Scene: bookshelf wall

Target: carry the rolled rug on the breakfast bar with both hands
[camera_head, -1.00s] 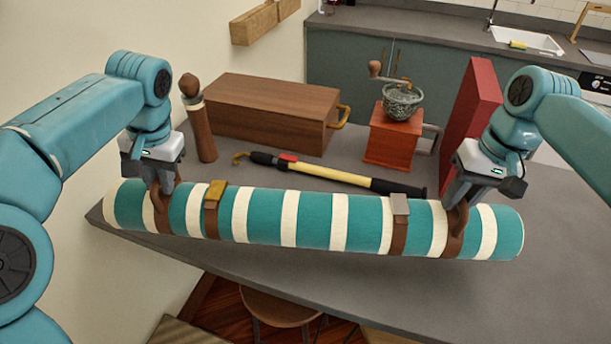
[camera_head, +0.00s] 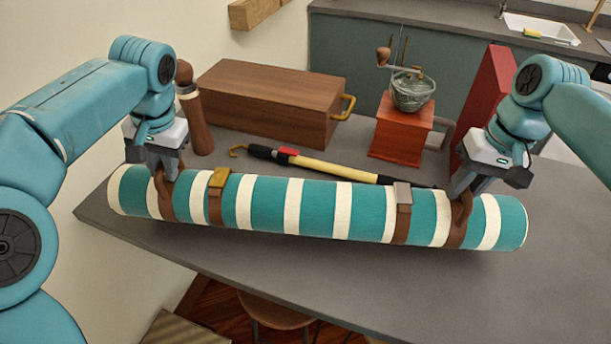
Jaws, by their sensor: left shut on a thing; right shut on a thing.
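The rolled rug (camera_head: 318,208), teal with cream stripes, lies lengthwise across the view over the grey breakfast bar (camera_head: 350,275). It has brown straps with a brass buckle (camera_head: 217,181) and a silver buckle (camera_head: 403,194). My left gripper (camera_head: 166,182) is shut on the brown loop handle near the rug's left end. My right gripper (camera_head: 461,196) is shut on the brown loop handle near its right end. The rug looks nearly level. I cannot tell clearly whether its underside is off the bar.
Behind the rug are a wooden box (camera_head: 270,103), a brown cylinder (camera_head: 195,120), a yellow-and-black tool (camera_head: 330,168), a red coffee grinder (camera_head: 400,130) and a tall red panel (camera_head: 485,95). The front of the bar is bare. A stool (camera_head: 275,312) stands below its edge.

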